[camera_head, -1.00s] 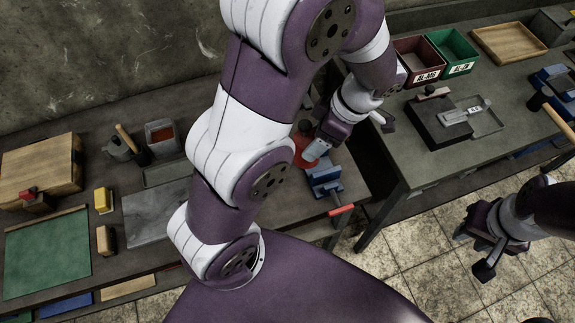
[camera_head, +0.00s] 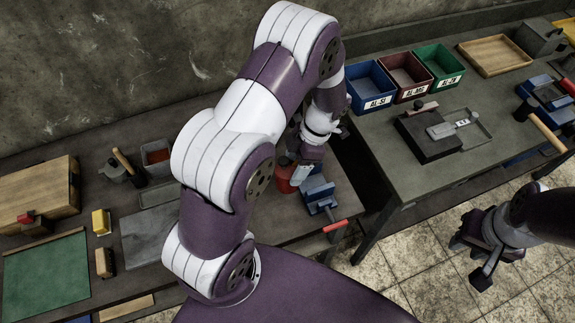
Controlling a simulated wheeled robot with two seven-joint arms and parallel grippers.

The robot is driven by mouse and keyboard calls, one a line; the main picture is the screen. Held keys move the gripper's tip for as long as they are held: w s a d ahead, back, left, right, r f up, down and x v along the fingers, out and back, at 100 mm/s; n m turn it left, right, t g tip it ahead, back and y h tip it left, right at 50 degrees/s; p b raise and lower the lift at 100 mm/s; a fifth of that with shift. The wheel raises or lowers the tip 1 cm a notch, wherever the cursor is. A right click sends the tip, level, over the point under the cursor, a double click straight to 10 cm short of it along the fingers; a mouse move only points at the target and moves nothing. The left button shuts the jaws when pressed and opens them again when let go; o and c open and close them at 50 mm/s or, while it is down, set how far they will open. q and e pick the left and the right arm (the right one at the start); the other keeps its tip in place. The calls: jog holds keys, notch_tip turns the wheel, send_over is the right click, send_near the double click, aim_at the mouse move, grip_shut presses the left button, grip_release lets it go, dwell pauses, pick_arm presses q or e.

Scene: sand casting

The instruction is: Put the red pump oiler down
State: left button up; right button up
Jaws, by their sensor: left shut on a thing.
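The red pump oiler (camera_head: 285,180) is at the right part of the left bench, left of the blue vise (camera_head: 318,191). It is partly hidden by my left arm and gripper. My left gripper (camera_head: 301,174) is shut on the oiler, reaching down from above. I cannot tell whether the oiler's base touches the bench. My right gripper (camera_head: 471,259) is empty with its fingers apart, over the tiled floor at the lower right.
The vise's red-ended handle (camera_head: 336,226) sticks out past the left bench's front edge. A grey bin (camera_head: 157,158), a yellow block (camera_head: 101,222) and a green mat (camera_head: 46,274) lie farther left. The right bench (camera_head: 405,178) stands across a gap.

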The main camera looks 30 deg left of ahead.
aim_at(289, 168)
pick_arm(q)
jog(key=a+f, duration=0.1)
jog(key=w+f+p, duration=0.1)
jog(key=f, duration=0.1)
jog(key=w+a+f+p, duration=0.1)
jog(key=f, duration=0.1)
jog(key=shift+a+f, duration=0.2)
jog(key=shift+a, duration=0.15)
jog(key=shift+f, duration=0.45)
jog(key=o, duration=1.4)
